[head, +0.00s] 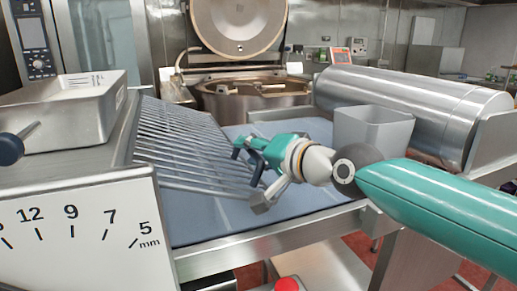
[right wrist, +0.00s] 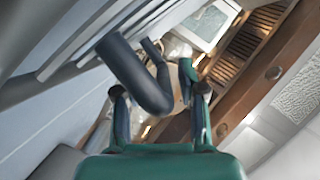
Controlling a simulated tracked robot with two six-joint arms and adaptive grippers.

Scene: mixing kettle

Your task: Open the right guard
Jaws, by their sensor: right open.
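The right guard (head: 185,140) is a rack of parallel metal bars sloping down over the blue-grey belt (head: 225,215), beside the machine body with the mm scale. Its bars also show at the upper left of the right wrist view (right wrist: 92,38). My right gripper (head: 250,160) is open at the guard's right edge, above the belt. In the right wrist view its fingers (right wrist: 160,92) stand apart, with a dark bent bar (right wrist: 150,92) in front of and partly between them. I cannot tell whether they touch it. My left gripper is not in view.
A shiny metal cylinder (head: 415,105) lies to the right, with a grey bin (head: 373,128) in front of it. A kettle with its lid raised (head: 240,25) stands behind. A metal box (head: 70,110) sits on the machine at left. A red button (head: 287,285) shows at the bottom.

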